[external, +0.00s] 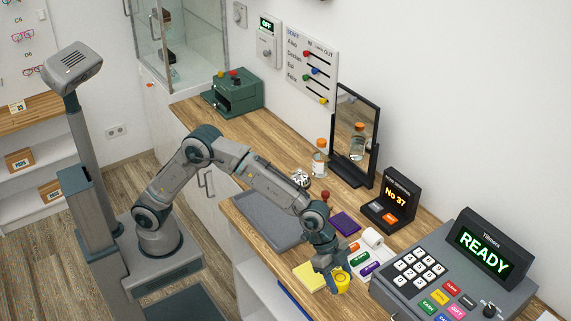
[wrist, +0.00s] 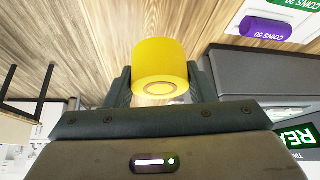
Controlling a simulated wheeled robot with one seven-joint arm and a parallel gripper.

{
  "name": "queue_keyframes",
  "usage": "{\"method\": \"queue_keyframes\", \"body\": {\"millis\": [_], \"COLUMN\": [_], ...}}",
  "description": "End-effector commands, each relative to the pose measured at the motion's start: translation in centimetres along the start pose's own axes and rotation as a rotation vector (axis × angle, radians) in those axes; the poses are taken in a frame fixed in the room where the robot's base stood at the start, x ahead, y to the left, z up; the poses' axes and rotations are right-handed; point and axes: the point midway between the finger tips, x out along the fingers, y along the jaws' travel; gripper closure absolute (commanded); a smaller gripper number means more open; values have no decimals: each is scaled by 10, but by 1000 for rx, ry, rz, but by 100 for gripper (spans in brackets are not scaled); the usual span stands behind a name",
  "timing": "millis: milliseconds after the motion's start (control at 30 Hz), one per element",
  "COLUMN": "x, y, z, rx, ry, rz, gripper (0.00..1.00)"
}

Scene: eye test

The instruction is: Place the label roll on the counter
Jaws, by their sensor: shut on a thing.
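My gripper (external: 337,273) is low at the front part of the wooden counter (external: 236,128). It is shut on a yellow roll (external: 342,284), which looks like the label roll. In the wrist view the yellow roll (wrist: 160,62) sits between the two fingers of my gripper (wrist: 160,84), with a round core showing at its near end. The wood of the counter (wrist: 85,40) shows behind it. I cannot tell whether the roll touches the counter.
A yellow pad (external: 309,277) lies left of my gripper. Coin rolls (external: 361,257) and a white paper roll (external: 372,238) are just behind it. The till (external: 405,292) stands to the right. A grey tray (external: 262,222), purple pad (external: 345,223) and mirror (external: 356,130) are farther back.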

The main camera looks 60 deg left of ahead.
Motion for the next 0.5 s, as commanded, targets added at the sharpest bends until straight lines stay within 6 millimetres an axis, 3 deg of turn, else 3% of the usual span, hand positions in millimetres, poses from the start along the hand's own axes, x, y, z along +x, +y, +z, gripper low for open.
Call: {"method": "queue_keyframes", "body": {"millis": [200, 367, 500], "x": [14, 23, 42], "y": [-26, -27, -27], "z": [5, 10, 21], "rx": [-1, 0, 0], "ry": [0, -1, -3], "rz": [0, 1, 2], "gripper": [74, 74, 74]}}
